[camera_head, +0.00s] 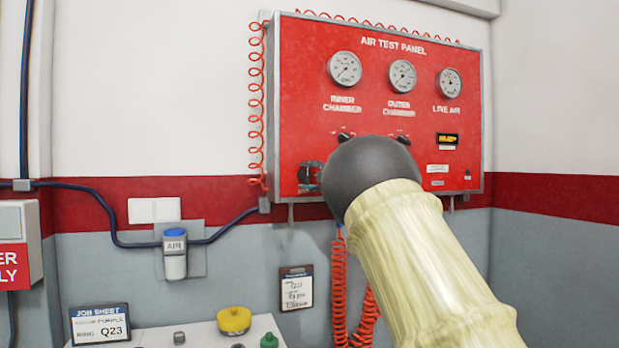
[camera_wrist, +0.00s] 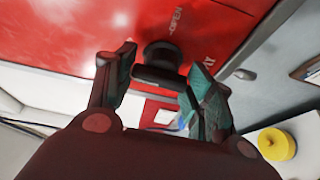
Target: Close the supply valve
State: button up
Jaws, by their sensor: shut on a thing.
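The red air test panel (camera_head: 437,75) hangs on the wall in the head view. The supply valve shows in the wrist view as a black round knob with a flat bar handle (camera_wrist: 160,72), beside the word OPEN on the red panel. My gripper (camera_wrist: 164,67) has one finger on each side of this handle and is shut on it. In the head view my gripper (camera_head: 309,178) is at the panel's lower left corner, mostly hidden by my arm. The valve cannot be made out there.
Two small black knobs (camera_head: 343,136) (camera_head: 403,139) sit under the gauges. A coiled red hose (camera_head: 338,290) hangs below the panel. A table at lower left holds a yellow part (camera_head: 234,320), a green part (camera_head: 269,341) and a job sheet (camera_head: 100,323).

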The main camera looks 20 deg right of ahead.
jog(key=shift+f+n, duration=0.1)
jog(key=shift+n, duration=0.2)
dwell(0.4)
jog(key=o, duration=1)
jog(key=v, duration=1.2)
jog(key=shift+d, duration=0.1)
